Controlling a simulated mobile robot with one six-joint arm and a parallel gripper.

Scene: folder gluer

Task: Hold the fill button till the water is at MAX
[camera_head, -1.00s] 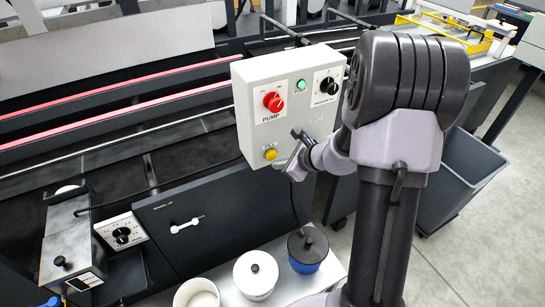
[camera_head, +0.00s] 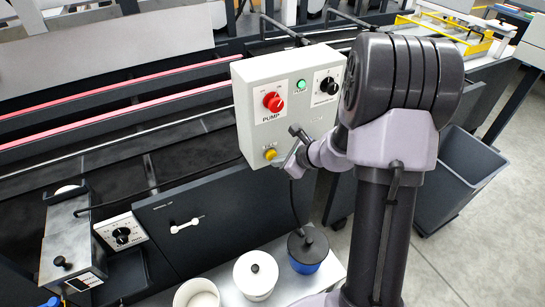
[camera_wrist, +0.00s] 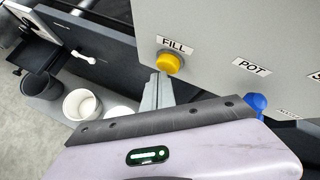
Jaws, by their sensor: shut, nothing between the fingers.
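The yellow fill button (camera_head: 270,154) sits at the lower left of the grey control box (camera_head: 240,110). In the wrist view the yellow button (camera_wrist: 169,62) is under the FILL label. My gripper (camera_head: 281,163) is shut and empty, its fingertips close beside the button at its lower right. In the wrist view the grey fingers (camera_wrist: 158,88) reach up to just below the button. I cannot tell whether they touch it. No water level or MAX mark can be made out.
The box also carries a red pump knob (camera_head: 273,101), a green lamp (camera_head: 301,85) and a black dial (camera_head: 329,86). A blue knob (camera_wrist: 256,102) shows below the POT label. Below stand a blue pot (camera_head: 308,255) and a white lidded pot (camera_head: 255,277). A grey bin (camera_head: 455,185) is at right.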

